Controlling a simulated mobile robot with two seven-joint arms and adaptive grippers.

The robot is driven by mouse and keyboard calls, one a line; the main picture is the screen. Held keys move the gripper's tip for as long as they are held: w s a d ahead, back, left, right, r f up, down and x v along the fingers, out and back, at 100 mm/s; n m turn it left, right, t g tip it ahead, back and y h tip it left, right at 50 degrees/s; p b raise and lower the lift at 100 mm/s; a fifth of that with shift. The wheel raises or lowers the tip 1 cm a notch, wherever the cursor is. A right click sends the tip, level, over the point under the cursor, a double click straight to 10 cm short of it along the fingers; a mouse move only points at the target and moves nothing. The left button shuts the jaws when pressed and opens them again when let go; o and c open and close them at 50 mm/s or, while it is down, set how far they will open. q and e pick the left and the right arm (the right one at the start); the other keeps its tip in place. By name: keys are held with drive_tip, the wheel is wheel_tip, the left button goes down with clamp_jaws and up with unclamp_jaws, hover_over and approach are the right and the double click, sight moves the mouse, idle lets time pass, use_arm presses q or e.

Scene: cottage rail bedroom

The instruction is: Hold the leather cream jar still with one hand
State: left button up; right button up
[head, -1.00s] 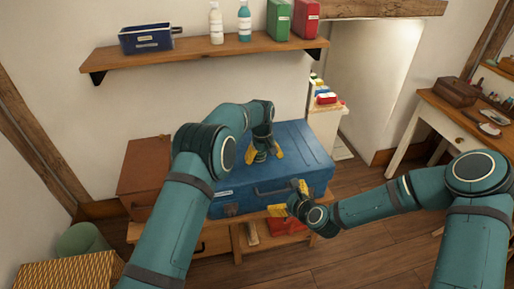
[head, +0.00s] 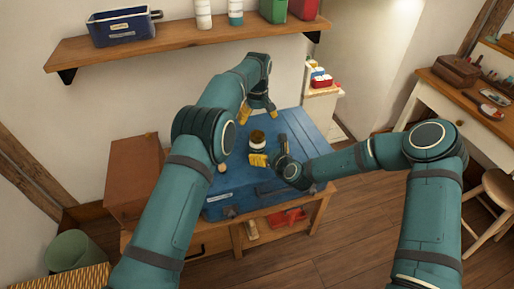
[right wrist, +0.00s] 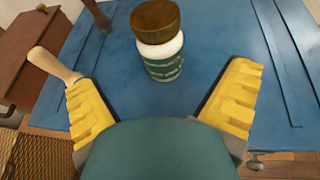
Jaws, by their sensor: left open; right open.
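The leather cream jar (head: 257,138) stands upright on the blue trunk (head: 237,180). It has a brown lid and a green label below a white shoulder in the right wrist view (right wrist: 164,58). My right gripper (head: 258,160) is open just in front of the jar. In the right wrist view its yellow fingers (right wrist: 160,98) are spread, with the jar ahead and between their lines, apart from both. My left gripper (head: 257,111) is open and empty, above and behind the jar. The jar's lower front is partly hidden in the head view by my right gripper.
A wooden handle (right wrist: 55,65) lies on the trunk beyond the left finger in the right wrist view. A brown box (head: 133,180) stands left of the trunk. A wall shelf (head: 180,44) with bottles and a blue bin hangs above. The trunk's right part is bare.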

sight(257, 144)
drive_tip(key=x, duration=0.8)
drive_tip(key=shift+w+a, duration=0.1)
drive_tip(key=shift+w, duration=0.1)
